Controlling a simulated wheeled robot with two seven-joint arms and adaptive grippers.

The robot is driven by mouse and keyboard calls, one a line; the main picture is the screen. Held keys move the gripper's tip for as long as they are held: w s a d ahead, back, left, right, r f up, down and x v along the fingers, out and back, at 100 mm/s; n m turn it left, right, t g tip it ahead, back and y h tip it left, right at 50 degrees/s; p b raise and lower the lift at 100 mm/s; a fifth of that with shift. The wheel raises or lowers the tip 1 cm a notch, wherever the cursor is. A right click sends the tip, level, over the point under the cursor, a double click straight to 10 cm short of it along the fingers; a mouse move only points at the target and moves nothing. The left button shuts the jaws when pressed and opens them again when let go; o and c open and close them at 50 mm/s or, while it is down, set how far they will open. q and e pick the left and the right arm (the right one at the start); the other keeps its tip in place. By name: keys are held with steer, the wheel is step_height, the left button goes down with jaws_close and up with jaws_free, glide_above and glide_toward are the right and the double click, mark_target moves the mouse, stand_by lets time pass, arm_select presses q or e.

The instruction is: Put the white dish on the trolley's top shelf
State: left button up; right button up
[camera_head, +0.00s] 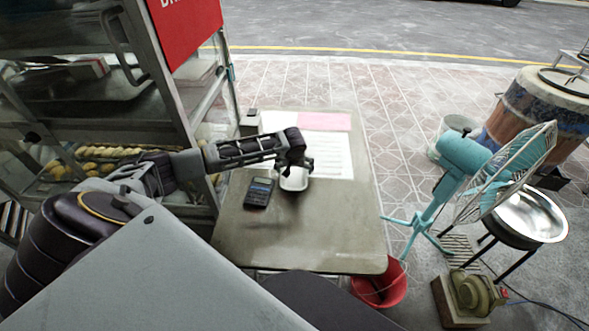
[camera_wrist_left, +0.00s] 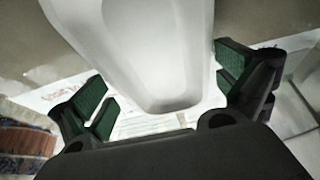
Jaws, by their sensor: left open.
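The white dish (camera_head: 294,182) is on the grey-green table (camera_head: 325,240), just right of a calculator. My left gripper (camera_head: 299,164) is at the dish's far end, above the table. In the left wrist view the dish (camera_wrist_left: 155,50) fills the upper middle, between the green-padded fingers of my left gripper (camera_wrist_left: 165,88). The fingers are spread, with a gap on each side of the dish. My right gripper does not show. I cannot tell which thing is the trolley; a metal-framed glass cabinet with shelves (camera_head: 168,72) stands at the left.
A dark calculator (camera_head: 259,192), white papers (camera_head: 325,155) and a small box (camera_head: 250,122) are on the table. A red bucket (camera_head: 385,287) stands by its front right corner. A teal fan (camera_head: 465,155) and a metal pan (camera_head: 530,215) stand to the right. The table's front is clear.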

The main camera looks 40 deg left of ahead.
arm_select(q)
steer(key=p+v, duration=0.1)
steer(key=v, duration=1.1)
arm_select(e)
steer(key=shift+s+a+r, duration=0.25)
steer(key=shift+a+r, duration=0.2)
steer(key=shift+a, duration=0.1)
arm_select(q)
steer(key=shift+w, duration=0.1)
